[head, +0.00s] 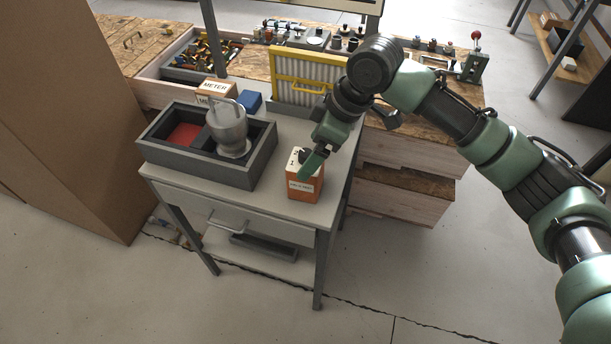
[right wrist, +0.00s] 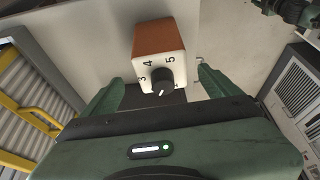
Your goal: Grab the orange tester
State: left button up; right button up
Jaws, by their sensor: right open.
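The orange tester (head: 304,183) is a small orange box with a white top. It stands upright near the front right corner of the grey table (head: 190,180). My right gripper (head: 312,164) is right above and beside it in the head view and hides part of its top. In the right wrist view the tester (right wrist: 160,44) shows its white face with a black knob and numbers. It lies ahead of the open right fingers (right wrist: 157,88), roughly between their lines; I cannot tell whether they touch it. My left gripper is in neither view.
A grey divided tray (head: 262,160) on the table holds a red item and a metal jug (head: 228,127). A METER box (head: 215,91) and a blue box (head: 250,102) stand behind it. A yellow-framed filter (head: 298,80) stands at the back. Crates stand behind the table.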

aim_at(309, 190)
jog(key=shift+x, duration=4.1)
jog(key=shift+s+d, duration=0.15)
jog(key=c, duration=1.9)
jog(key=shift+r, duration=0.15)
